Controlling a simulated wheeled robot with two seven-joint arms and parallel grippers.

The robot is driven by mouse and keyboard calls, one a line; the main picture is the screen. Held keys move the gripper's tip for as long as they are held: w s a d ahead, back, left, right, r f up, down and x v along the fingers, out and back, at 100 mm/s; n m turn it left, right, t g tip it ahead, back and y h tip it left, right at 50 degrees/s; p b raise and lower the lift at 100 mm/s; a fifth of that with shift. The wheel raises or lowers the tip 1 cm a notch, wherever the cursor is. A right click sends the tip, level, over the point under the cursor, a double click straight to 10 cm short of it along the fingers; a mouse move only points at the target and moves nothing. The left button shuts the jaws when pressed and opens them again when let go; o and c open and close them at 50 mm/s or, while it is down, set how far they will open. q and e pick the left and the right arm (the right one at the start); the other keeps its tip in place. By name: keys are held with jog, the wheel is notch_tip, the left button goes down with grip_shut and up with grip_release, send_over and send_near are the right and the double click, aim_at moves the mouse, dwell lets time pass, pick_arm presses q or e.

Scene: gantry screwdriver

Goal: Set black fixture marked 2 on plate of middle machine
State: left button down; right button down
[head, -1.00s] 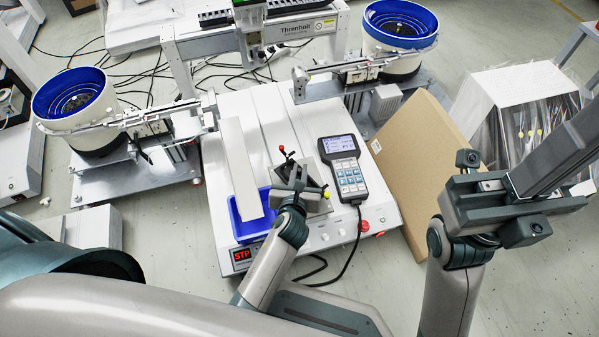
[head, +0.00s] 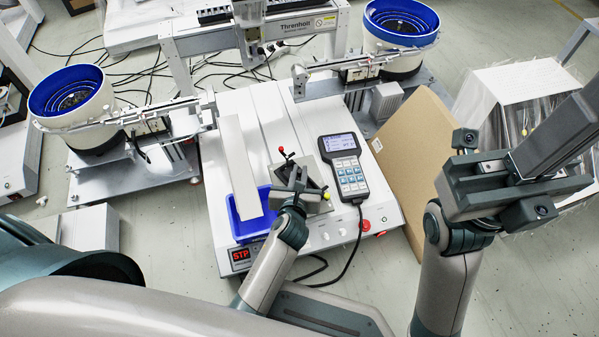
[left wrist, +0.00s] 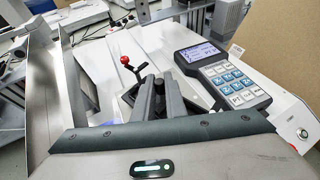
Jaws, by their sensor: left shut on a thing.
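My left gripper (head: 297,178) is over the front of the middle machine (head: 385,215), fingers close together. It is shut on the black fixture (head: 313,205), mostly hidden under the fingers. The left wrist view shows the red knob (left wrist: 125,60) just past the two fingers (left wrist: 160,90). I cannot read a number on the fixture, nor tell whether it touches the plate below. My right gripper (head: 515,180) is off to the right, away from the machine; its jaw opening is unclear.
A handheld keypad (head: 345,168) lies right of the fixture, its cable running forward. A blue tray (head: 240,230) and a long white bar (head: 238,165) are to the left. Blue-rimmed bowl feeders (head: 70,100) flank the gantry. A cardboard sheet (head: 415,160) leans at the right.

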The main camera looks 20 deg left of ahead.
pick_arm(q)
jog(key=shift+f, duration=0.4)
jog(key=c, duration=1.7)
grip_release()
jog(key=shift+f, duration=0.15)
